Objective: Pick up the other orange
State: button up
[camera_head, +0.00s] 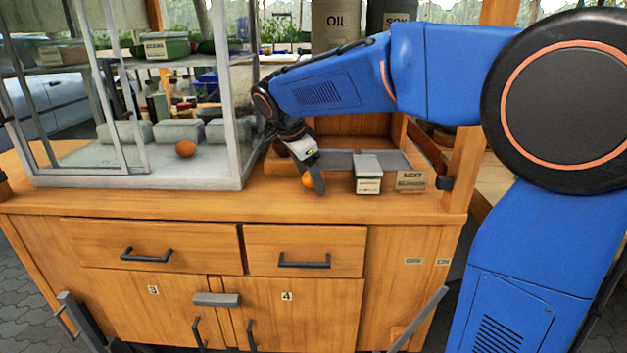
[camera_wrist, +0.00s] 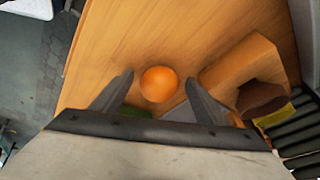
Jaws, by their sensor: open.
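One orange (camera_head: 308,180) is on the wooden counter beside my gripper (camera_head: 314,177), partly hidden behind a finger in the head view. In the wrist view this orange (camera_wrist: 159,84) lies between the two fingertips of my gripper (camera_wrist: 158,82), with a gap on each side. My gripper is open and points down at it. A second orange (camera_head: 185,148) sits inside the glass case (camera_head: 140,182), at the left in the head view.
A small labelled box (camera_head: 368,184) and a sign reading NEXT (camera_head: 411,180) stand to the right of my gripper. The glass case wall is close on the left. In the wrist view a wooden block (camera_wrist: 240,68) and a brown object (camera_wrist: 262,98) lie right of the orange.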

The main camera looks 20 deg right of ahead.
jog(key=c, duration=1.2)
jog(key=shift+r, duration=0.1)
